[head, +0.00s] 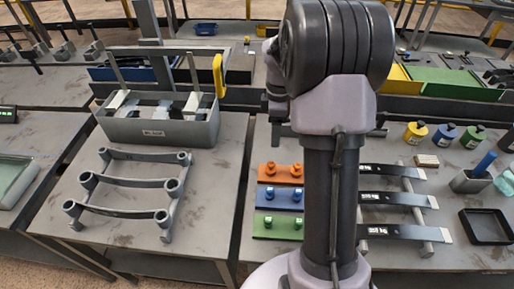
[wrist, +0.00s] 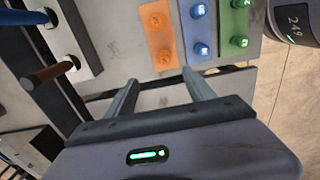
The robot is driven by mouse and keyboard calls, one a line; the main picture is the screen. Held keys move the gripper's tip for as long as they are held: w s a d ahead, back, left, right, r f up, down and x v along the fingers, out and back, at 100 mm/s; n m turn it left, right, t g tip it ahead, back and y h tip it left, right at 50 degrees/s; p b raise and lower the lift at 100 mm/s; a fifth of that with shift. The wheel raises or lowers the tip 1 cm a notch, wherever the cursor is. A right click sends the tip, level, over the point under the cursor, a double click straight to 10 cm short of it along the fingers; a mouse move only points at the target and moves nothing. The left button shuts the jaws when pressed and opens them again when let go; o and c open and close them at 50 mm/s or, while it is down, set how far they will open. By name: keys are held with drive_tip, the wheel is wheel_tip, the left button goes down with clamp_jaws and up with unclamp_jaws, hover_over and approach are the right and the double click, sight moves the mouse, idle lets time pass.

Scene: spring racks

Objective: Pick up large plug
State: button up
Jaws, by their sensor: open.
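Three strips carry pairs of plug-like knobs: an orange strip (head: 281,181), a blue strip (head: 280,205) and a green strip (head: 278,235), on the right bench. The wrist view shows the orange strip (wrist: 160,38), blue strip (wrist: 199,27) and green strip (wrist: 236,30) beyond my fingers. I cannot tell which knob, if any, is the large plug. My gripper (wrist: 159,77) is open and empty, its two fingers apart and pointing towards the strips. In the head view my own arm hides most of the gripper and part of the bench.
A rack with curved grey bars (head: 130,183) and a grey bin (head: 160,130) stand on the left bench. Right of my arm are flat dark springs (head: 395,199), small bottles (head: 445,134) and a black tray (head: 487,227). A gap separates the benches.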

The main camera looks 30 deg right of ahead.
sight(271, 163)
wheel_tip(271, 163, down, 11)
drive_tip(key=b, duration=0.4)
drive_tip(key=shift+a+f, duration=0.1)
drive_tip(key=shift+f, duration=0.05)
drive_tip(key=f+b, duration=0.2)
drive_tip(key=f, duration=0.1)
drive_tip(key=a+f+b, duration=0.1)
drive_tip(key=f, duration=0.1)
drive_tip(key=shift+s, duration=0.25)
drive_tip(key=shift+f, duration=0.35)
drive_tip(key=shift+r, duration=0.15)
drive_tip(key=c, duration=1.2)
